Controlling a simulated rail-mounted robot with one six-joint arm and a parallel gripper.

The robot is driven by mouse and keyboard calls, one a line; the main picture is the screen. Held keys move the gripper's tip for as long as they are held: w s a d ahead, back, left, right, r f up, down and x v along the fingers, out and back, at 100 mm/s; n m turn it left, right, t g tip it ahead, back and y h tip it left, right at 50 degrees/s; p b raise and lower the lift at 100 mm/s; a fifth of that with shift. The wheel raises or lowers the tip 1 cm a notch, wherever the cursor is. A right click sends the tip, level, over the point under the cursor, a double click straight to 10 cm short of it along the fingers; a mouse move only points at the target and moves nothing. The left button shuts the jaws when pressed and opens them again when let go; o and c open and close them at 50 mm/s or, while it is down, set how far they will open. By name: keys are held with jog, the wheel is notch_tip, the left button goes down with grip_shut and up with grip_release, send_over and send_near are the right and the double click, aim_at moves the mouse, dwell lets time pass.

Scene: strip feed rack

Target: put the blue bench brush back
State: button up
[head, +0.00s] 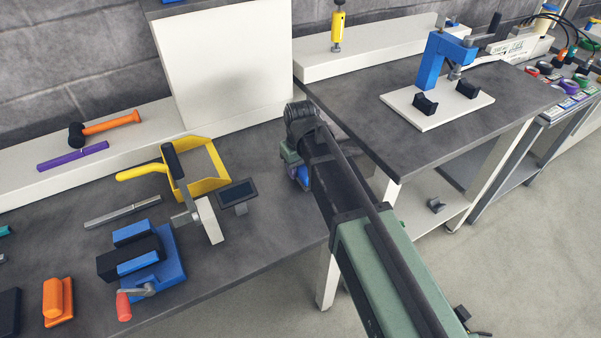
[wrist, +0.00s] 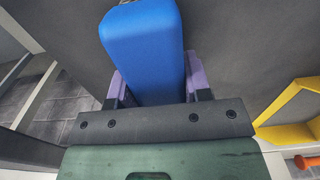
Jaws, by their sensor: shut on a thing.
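The blue bench brush (wrist: 143,45) is between the two purple fingers of my gripper (wrist: 155,82), as the wrist view shows. Its smooth blue body reaches away from the jaws to the top edge of that view; no bristles are visible. In the head view only a small blue part (head: 304,177) shows beside my gripper (head: 299,170), low over the right end of the grey bench (head: 270,225). My arm hides most of the gripper and brush there. I cannot tell whether the brush touches the bench.
A yellow dustpan-like tray (head: 222,160) and a small dark display (head: 237,191) stand left of my gripper. A blue vise (head: 172,268) is nearer the front. A white panel (head: 225,65) rises behind. A second bench (head: 385,130) with a blue clamp (head: 432,62) lies right, across a gap.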

jog(key=shift+f, duration=0.15)
jog(key=o, duration=0.9)
jog(key=shift+c, duration=0.2)
notch_tip(320, 180, up, 13)
jog(key=p, duration=1.2)
jog(key=s+d+m, duration=0.5)
jog(key=s+d, duration=0.8)
jog(key=d, duration=0.4)
jog(key=shift+s+f+m, duration=0.15)
jog(key=shift+f+m, duration=0.1)
jog(key=shift+m, duration=0.05)
